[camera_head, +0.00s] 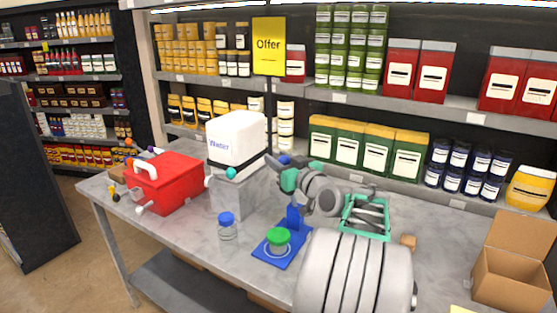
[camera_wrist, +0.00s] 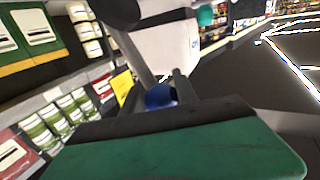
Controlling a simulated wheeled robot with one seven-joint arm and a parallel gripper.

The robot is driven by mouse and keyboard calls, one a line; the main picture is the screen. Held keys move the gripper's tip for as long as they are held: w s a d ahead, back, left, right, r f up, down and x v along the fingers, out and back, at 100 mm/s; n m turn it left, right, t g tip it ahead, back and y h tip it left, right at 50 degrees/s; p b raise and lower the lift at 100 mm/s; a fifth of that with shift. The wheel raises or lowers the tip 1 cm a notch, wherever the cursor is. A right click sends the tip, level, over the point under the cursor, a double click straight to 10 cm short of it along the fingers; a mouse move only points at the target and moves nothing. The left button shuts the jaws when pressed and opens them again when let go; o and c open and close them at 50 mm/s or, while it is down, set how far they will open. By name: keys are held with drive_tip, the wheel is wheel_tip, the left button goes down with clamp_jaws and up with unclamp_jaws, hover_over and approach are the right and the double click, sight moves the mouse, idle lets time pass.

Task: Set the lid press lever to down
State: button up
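The lid press has a blue base plate (camera_head: 264,256) and a blue column (camera_head: 293,217) on the grey table. A small jar with a green lid (camera_head: 278,236) stands on the plate. A blue round knob (camera_head: 284,159) shows just above my gripper, probably the end of the press lever; the lever arm is hidden. My gripper (camera_head: 286,179) is at the top of the column, close to the knob.
A white water container (camera_head: 236,140) on a grey block (camera_head: 235,195) stands left of the press.

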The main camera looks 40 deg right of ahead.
clamp_jaws()
idle(1.0)
